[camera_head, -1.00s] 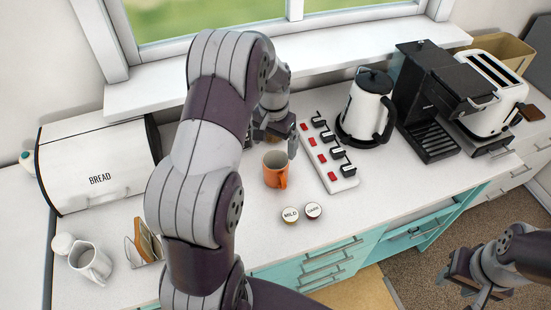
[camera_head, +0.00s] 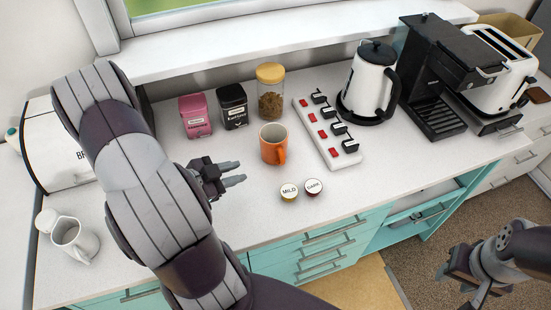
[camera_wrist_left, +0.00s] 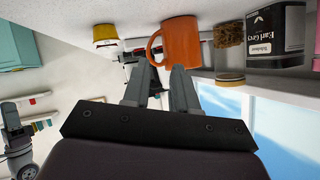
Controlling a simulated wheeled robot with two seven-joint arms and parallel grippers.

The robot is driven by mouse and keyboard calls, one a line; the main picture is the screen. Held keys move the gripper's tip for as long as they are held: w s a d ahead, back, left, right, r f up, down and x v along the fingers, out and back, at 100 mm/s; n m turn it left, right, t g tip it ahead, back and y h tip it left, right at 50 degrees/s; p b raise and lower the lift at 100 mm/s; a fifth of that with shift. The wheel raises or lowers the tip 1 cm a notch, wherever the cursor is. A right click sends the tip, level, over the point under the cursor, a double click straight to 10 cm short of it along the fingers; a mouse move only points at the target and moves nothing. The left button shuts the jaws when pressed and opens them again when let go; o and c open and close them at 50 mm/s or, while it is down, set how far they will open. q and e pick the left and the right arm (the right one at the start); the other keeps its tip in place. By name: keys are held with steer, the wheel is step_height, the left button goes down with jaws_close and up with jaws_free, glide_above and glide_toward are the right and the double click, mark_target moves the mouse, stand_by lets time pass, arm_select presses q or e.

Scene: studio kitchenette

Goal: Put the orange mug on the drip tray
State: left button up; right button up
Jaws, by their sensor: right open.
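The orange mug (camera_head: 270,150) stands upright on the white counter, its handle toward the front. My left gripper (camera_head: 238,172) is open and empty, to the left of the mug and apart from it, its fingers pointing right toward it. In the left wrist view the mug (camera_wrist_left: 180,40) shows just beyond my left fingertips (camera_wrist_left: 160,72). The drip tray (camera_head: 443,121) is the black slatted base of the black coffee machine (camera_head: 428,70) at the right, with nothing on it. My right gripper (camera_head: 458,277) is open and empty at the lower right, beyond the counter front.
A power strip (camera_head: 327,132) with several plugs and a kettle (camera_head: 369,85) stand between mug and machine. Two pods, MILD (camera_head: 289,192) and DARK (camera_head: 313,187), lie in front. Behind are a pink tin (camera_head: 196,116), black tin (camera_head: 233,107) and jar (camera_head: 271,95).

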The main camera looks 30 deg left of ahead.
arm_select(q)
steer(key=shift+s+d+r+t+h, duration=0.1)
steer(key=shift+s+d+t+h, duration=0.25)
steer(key=shift+s+d, duration=0.2)
steer(key=shift+w+d, duration=0.45)
steer(key=shift+w, duration=0.1)
glide_toward(280, 163)
steer(key=w, duration=0.1)
steer(key=w+f, duration=0.1)
steer(key=shift+w+d+f+p, duration=0.15)
steer(key=shift+w+f+p, duration=0.15)
steer(key=w+d, duration=0.1)
steer(key=w+d+p, duration=0.1)
steer(key=shift+w+d+f, duration=0.1)
steer(key=shift+w+f, duration=0.05)
steer(key=shift+w, duration=0.2)
steer(key=x, duration=0.2)
steer(key=shift+w+f, duration=0.25)
steer(key=shift+f, duration=0.05)
steer(key=shift+s, duration=0.2)
jaws_close()
steer(key=shift+w, duration=0.1)
